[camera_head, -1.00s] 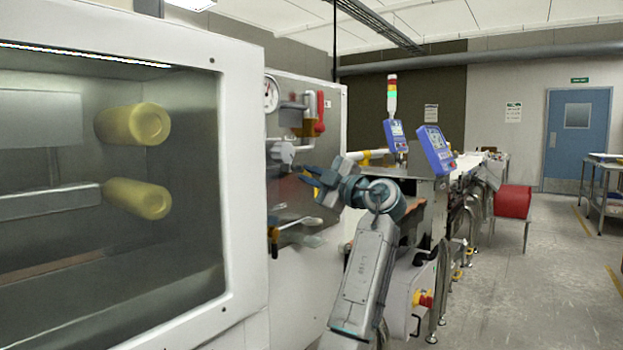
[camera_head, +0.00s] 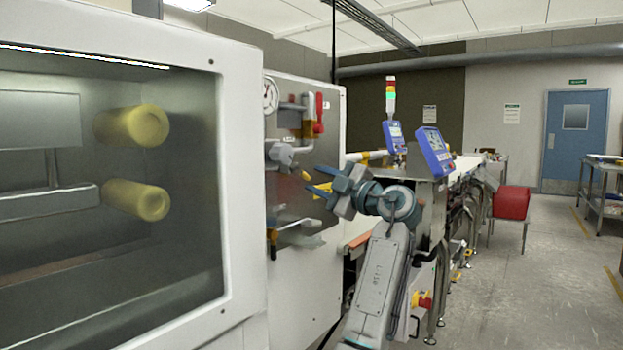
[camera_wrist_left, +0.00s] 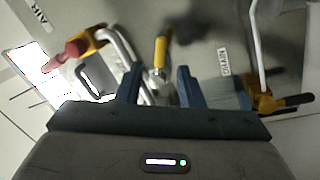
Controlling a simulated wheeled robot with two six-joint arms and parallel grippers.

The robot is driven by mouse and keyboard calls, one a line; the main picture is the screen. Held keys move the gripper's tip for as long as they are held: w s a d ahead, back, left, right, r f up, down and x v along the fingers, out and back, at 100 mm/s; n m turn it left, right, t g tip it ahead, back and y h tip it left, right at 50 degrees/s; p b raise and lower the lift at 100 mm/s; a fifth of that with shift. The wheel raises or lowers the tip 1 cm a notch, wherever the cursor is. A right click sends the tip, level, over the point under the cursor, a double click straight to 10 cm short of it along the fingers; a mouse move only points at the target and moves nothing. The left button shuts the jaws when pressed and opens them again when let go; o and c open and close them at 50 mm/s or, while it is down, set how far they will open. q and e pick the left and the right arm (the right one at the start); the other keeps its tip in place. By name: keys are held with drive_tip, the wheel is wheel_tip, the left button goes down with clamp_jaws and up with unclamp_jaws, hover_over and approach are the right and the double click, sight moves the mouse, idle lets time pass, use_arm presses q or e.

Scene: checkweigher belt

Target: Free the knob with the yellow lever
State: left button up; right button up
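The yellow lever (camera_wrist_left: 161,50) shows in the left wrist view, just beyond and between my fingertips, on a silver fitting. In the head view a small yellow piece (camera_head: 306,176) shows by my fingers; I take it to be this lever. My right gripper is out of view.
A red-handled valve (camera_head: 319,112) and a pressure gauge (camera_head: 270,95) are higher on the panel. In the left wrist view a red-and-yellow valve (camera_wrist_left: 84,46) with a bent pipe is left, and a black-handled yellow valve (camera_wrist_left: 275,102) is right. A white cabinet (camera_head: 245,190) stands left.

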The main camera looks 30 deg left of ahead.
use_arm(q)
drive_tip(key=v, duration=0.7)
drive_tip(key=shift+d, duration=0.3)
drive_tip(key=shift+f, duration=0.1)
